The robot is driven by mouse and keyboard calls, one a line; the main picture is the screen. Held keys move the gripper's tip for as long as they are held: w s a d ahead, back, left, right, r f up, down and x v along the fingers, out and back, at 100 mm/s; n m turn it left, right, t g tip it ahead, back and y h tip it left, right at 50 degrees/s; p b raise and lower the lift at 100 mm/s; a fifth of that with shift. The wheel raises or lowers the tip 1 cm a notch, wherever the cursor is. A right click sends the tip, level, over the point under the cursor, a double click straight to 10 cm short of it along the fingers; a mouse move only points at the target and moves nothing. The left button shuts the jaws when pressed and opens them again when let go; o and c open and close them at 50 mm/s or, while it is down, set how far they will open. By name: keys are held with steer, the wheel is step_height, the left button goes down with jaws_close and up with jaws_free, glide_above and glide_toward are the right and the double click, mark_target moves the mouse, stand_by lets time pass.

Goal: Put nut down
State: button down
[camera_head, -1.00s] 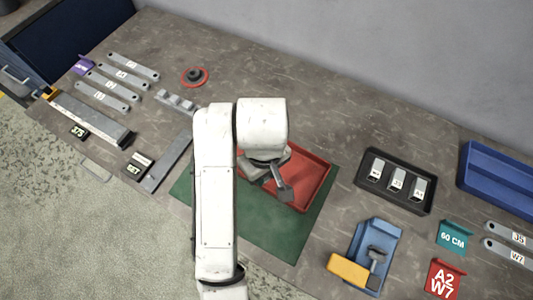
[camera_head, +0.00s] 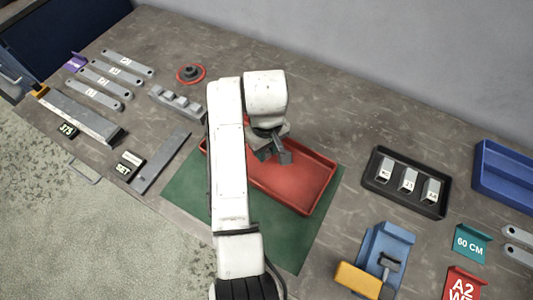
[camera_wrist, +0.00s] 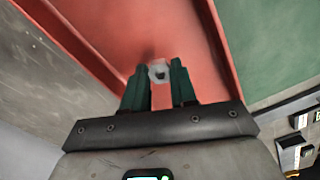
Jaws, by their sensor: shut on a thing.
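A small grey nut (camera_wrist: 159,71) shows in the wrist view between the tips of my gripper (camera_wrist: 160,85). The gripper's two dark green fingers are shut on it. The red tray (camera_wrist: 196,30) lies below the nut and fingers; I cannot tell whether the nut touches its floor. In the head view my gripper (camera_head: 273,157) is over the back left part of the red tray (camera_head: 305,190), and the nut cannot be made out there. My arm covers the tray's left part. The tray stands on a green mat (camera_head: 190,195).
A black tray (camera_head: 372,183) with labelled blocks stands right of the red tray. A blue tray (camera_head: 505,180) is further right. A blue stand (camera_head: 398,238) with a yellow-handled tool is at front right. Labelled bars (camera_head: 110,78) and a grey block rack (camera_head: 178,104) lie left.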

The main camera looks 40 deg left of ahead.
steer(key=shift+w+a+f, duration=0.15)
steer(key=shift+f, duration=0.2)
steer(key=shift+f+p, duration=0.35)
steer(key=shift+f, duration=1.05)
steer(key=shift+f, duration=0.1)
steer(key=c, duration=0.9)
jaws_free()
step_height(320, 180, up, 12)
